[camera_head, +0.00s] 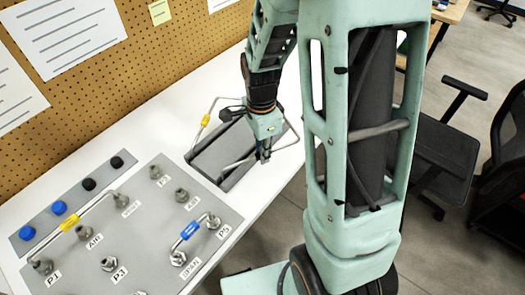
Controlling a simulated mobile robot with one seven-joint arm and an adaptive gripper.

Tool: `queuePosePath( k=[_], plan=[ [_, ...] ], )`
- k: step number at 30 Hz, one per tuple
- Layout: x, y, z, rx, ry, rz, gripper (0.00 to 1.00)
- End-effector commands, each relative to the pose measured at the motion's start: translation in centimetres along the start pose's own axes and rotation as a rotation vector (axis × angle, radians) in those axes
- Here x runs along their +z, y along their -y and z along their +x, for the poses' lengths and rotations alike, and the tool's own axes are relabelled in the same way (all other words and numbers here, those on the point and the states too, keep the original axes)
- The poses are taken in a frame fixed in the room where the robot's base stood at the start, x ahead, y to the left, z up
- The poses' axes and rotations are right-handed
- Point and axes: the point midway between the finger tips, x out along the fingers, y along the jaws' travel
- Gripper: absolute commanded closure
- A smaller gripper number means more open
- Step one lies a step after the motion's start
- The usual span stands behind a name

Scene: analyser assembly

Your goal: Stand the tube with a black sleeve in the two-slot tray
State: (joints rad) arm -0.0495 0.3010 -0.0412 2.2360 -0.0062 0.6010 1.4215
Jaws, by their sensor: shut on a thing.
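My gripper (264,156) points down over the right part of the grey tray (207,172) and is shut on a bent metal tube (237,163). The tube's pale arms show on both sides of the fingers. The fingers cover its middle, so I cannot make out a black sleeve clearly. A second bent tube with a yellow sleeve (205,120) stands at the tray's far left side. I cannot tell whether the held tube's ends touch the tray, and the slots are partly hidden.
A grey panel (135,245) with labelled ports, knobs and tubes with yellow and blue sleeves lies to the left on the white bench (145,140). A pegboard (150,65) stands behind. My arm hides the bench's right side. Chairs (445,155) stand beyond.

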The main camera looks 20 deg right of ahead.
Motion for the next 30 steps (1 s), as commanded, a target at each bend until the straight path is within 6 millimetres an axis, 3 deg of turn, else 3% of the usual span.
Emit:
queuePosePath(
  k=[30],
  plan=[
    [0.0, 0.0, 1.2, 0.0, 0.0, -0.001, 1.0]
  ],
)
